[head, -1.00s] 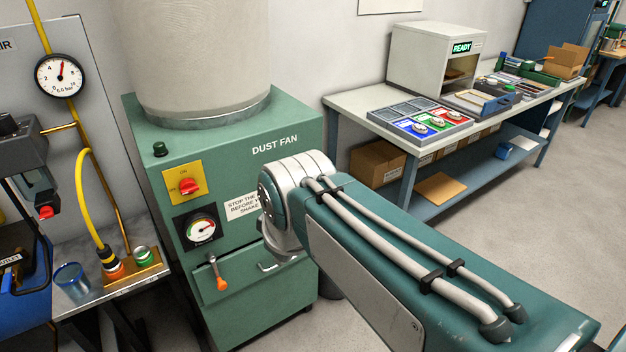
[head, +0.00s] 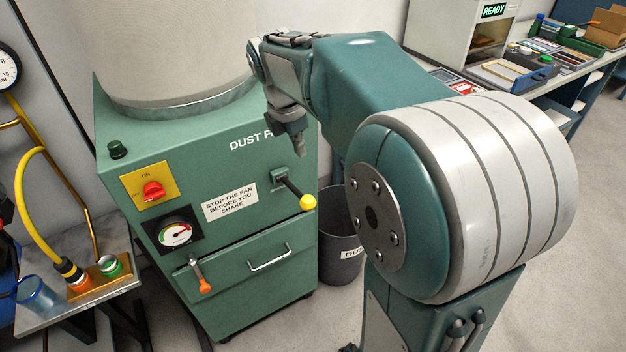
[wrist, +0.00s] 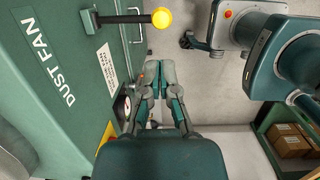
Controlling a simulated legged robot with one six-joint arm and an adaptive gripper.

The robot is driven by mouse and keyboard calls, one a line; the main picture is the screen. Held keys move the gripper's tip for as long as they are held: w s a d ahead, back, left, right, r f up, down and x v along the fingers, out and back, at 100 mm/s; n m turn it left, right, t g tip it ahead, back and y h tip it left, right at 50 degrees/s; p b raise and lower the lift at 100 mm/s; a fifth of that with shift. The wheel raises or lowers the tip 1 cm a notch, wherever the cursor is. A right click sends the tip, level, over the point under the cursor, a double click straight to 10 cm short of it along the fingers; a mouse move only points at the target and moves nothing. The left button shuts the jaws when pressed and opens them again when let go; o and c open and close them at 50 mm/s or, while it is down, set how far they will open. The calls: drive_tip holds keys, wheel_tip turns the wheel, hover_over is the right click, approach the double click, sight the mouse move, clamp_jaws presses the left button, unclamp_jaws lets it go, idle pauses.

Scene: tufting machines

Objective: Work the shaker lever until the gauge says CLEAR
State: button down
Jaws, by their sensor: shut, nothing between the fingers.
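The green dust fan cabinet (head: 225,190) carries a lever with a black rod and a yellow knob (head: 307,201), which sticks out from its front; this knob also shows at the top of the wrist view (wrist: 161,17). A round gauge (head: 176,233) with a coloured dial sits lower left; its wording is too small to read. My gripper (head: 297,150) hangs just above the lever, apart from the knob. In the wrist view my gripper (wrist: 156,72) is shut and empty, its fingertips together below the knob.
A red switch (head: 153,191) on a yellow plate marked ON and a sign (head: 230,202) saying to stop the fan before shaking are on the cabinet. Below are an orange-handled latch (head: 203,283) and a drawer handle (head: 270,259). A dark bin (head: 341,240) stands beside the cabinet.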

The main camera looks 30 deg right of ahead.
drive_tip(key=a, duration=0.2)
approach(308, 197)
drive_tip(key=f, duration=0.6)
drive_tip(key=shift+w+d+f, duration=0.1)
drive_tip(key=shift+d+f, duration=0.1)
drive_tip(key=shift+f, duration=0.15)
drive_tip(key=shift+d+f, duration=0.55)
drive_tip(key=shift+d, duration=0.15)
drive_tip(key=shift+a, duration=0.15)
